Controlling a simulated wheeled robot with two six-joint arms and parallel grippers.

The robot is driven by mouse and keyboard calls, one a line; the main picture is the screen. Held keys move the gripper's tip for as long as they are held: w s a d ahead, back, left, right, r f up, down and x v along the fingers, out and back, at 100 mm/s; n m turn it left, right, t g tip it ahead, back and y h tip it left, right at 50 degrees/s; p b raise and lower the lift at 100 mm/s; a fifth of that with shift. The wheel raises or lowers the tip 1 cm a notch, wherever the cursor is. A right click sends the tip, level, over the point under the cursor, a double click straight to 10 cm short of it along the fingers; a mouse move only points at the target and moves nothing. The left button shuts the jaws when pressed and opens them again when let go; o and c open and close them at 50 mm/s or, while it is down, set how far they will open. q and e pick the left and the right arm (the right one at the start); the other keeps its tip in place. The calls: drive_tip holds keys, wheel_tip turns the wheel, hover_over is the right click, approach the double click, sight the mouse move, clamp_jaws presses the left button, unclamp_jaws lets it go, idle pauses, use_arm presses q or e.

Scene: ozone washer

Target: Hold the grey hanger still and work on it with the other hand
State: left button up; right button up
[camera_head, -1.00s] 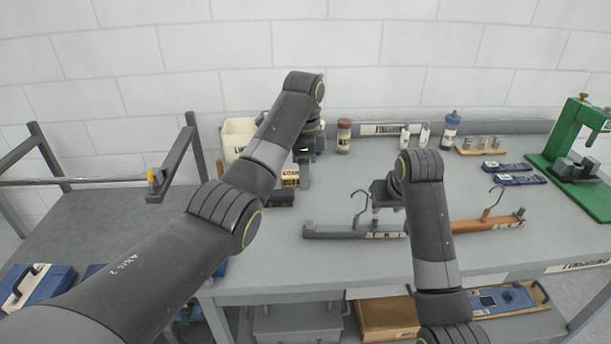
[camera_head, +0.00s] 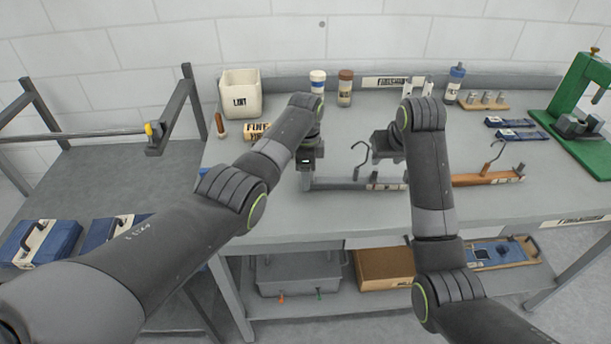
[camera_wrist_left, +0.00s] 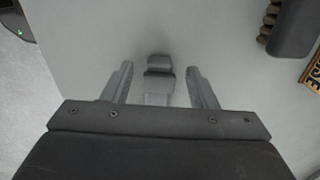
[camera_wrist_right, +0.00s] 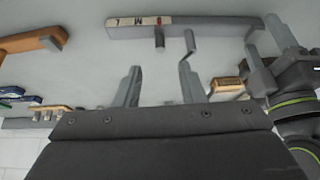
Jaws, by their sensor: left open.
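The grey hanger (camera_head: 345,184) lies on the bench with its hook (camera_head: 361,155) standing up. Its bar, marked with letters, shows at the top of the right wrist view (camera_wrist_right: 205,27). My left gripper (camera_head: 307,183) is at the hanger's left end. In the left wrist view its open fingers (camera_wrist_left: 160,80) stand either side of the grey end piece (camera_wrist_left: 158,64), with gaps showing. My right gripper (camera_head: 384,147) is near the hook; in the right wrist view its fingers (camera_wrist_right: 160,75) are apart and empty, the hook close to the right-hand finger. My right arm covers the bar's right end.
A brown wooden hanger (camera_head: 488,179) lies to the right. A LINT bin (camera_head: 240,97), a labelled block (camera_head: 257,130), bottles (camera_head: 345,88) and a green press (camera_head: 583,95) stand further back. The bench front is clear. Blue cases (camera_head: 40,242) lie on the left-hand table.

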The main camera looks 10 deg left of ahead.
use_arm(q)
drive_tip(key=shift+f, duration=0.7)
drive_tip(key=shift+c, duration=0.2)
